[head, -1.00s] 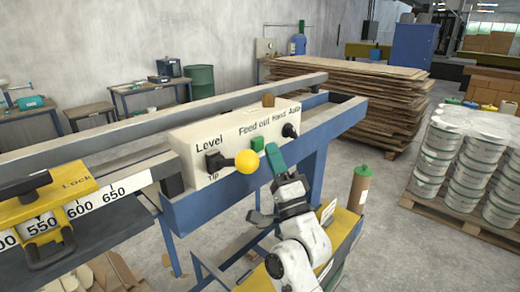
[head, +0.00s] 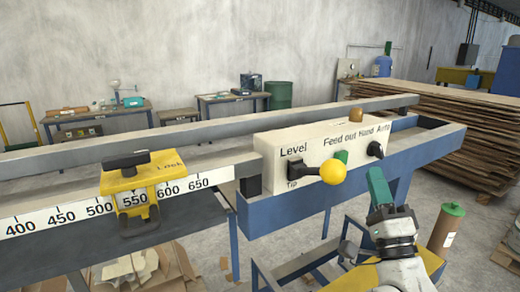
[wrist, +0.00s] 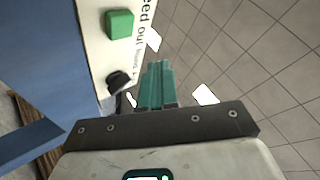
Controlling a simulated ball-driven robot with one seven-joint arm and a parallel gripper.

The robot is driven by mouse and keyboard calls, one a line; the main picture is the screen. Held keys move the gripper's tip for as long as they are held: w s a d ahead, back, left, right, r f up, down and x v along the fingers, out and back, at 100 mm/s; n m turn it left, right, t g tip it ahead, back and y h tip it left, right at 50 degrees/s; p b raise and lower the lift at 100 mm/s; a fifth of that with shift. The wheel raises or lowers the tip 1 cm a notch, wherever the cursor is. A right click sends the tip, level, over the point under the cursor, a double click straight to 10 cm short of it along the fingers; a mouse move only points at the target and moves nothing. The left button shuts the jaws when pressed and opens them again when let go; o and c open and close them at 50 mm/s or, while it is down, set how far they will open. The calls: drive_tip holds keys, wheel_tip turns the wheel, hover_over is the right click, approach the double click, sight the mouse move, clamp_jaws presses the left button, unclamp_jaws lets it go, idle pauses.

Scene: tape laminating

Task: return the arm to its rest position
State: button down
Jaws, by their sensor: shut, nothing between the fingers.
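My gripper (head: 379,187) is in front of the machine's control box, at the right in the head view, with its green fingers pointing up. In the wrist view the green fingers (wrist: 156,84) are together with nothing between them. They are apart from the control box (head: 312,152), whose face carries a green button (head: 341,157), a black knob (head: 376,150) and a lever with a yellow ball (head: 333,171). The green button (wrist: 119,24) and the black knob (wrist: 118,81) also show in the wrist view, left of the fingers.
A blue machine frame (head: 275,216) runs behind my arm. A yellow lock slider (head: 140,188) sits on the ruler (head: 70,214) at left. A brown cylinder with a green cap (head: 447,228) stands right of my gripper. Stacked boards (head: 480,130) are farther back; open floor (head: 480,235) lies at right.

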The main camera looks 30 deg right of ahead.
drive_tip(key=a+f+n+g+y, duration=0.5)
drive_tip(key=a+f+n+g, duration=0.15)
drive_tip(key=f, duration=0.55)
drive_tip(key=a+f+n+g+y, duration=0.45)
drive_tip(key=a+f+n, duration=0.3)
drive_tip(key=f, duration=0.55)
drive_tip(key=s+f+n+g, duration=0.2)
drive_tip(key=s+f+g, duration=0.4)
drive_tip(key=s, duration=0.5)
drive_tip(key=s+f+n+g, duration=0.3)
drive_tip(key=s+f+g, duration=0.3)
drive_tip(key=s+f, duration=0.4)
drive_tip(key=shift+s+a+f, duration=0.15)
drive_tip(key=shift+s+a, duration=0.2)
drive_tip(key=shift+s, duration=0.85)
